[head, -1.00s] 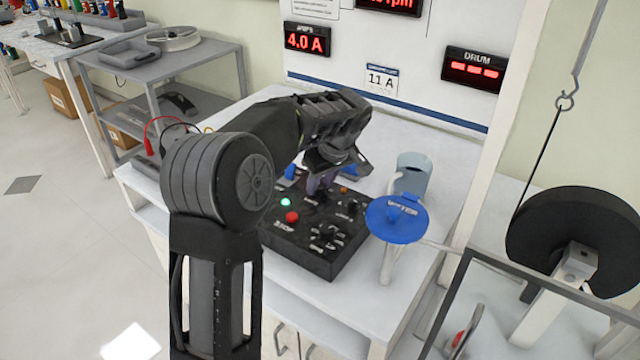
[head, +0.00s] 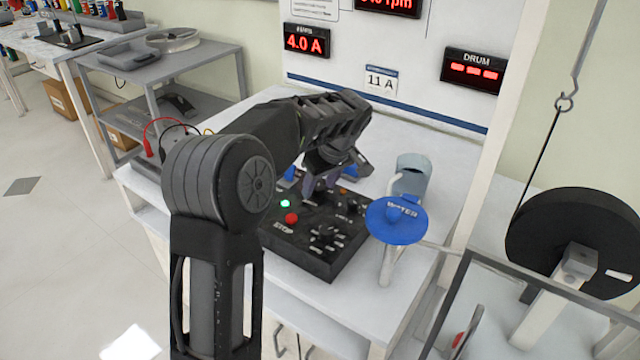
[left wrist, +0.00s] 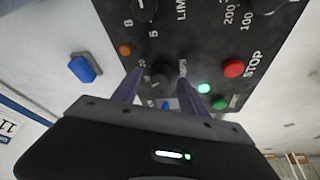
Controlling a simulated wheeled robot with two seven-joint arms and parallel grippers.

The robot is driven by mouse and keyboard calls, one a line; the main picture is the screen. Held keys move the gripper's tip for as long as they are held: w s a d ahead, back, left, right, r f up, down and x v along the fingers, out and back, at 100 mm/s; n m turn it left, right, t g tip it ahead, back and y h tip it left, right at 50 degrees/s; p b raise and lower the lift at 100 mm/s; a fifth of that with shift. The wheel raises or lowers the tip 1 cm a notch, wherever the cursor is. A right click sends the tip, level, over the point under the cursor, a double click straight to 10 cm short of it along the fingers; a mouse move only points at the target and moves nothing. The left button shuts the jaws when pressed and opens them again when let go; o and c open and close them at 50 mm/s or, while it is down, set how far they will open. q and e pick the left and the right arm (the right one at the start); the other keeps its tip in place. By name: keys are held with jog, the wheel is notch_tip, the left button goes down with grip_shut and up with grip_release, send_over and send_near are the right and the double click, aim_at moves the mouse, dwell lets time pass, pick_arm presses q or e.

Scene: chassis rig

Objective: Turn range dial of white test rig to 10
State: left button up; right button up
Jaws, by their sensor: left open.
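The black control panel (head: 300,255) of the white test rig lies on the white bench, with several dials and lights. My left gripper (head: 322,190) hangs over its far part, pointing down. In the left wrist view, the gripper (left wrist: 160,76) is open, with one purple-grey finger on either side of a small black dial (left wrist: 160,70). Whether the fingers touch it cannot be told. The dial's label and pointer are mostly hidden or blurred. A dial by the word LIMIT (left wrist: 145,8) and one marked 100 and 200 (left wrist: 266,5) lie farther along the panel.
The red STOP button (left wrist: 233,68) and the lit green light (left wrist: 204,88) lie close to the right finger. The AMPS display (head: 306,40) reads 4.0 A.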

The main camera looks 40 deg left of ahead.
pick_arm(q)
jog(key=v, duration=0.7)
jog(key=shift+r, duration=0.35)
jog(key=shift+d, duration=0.15)
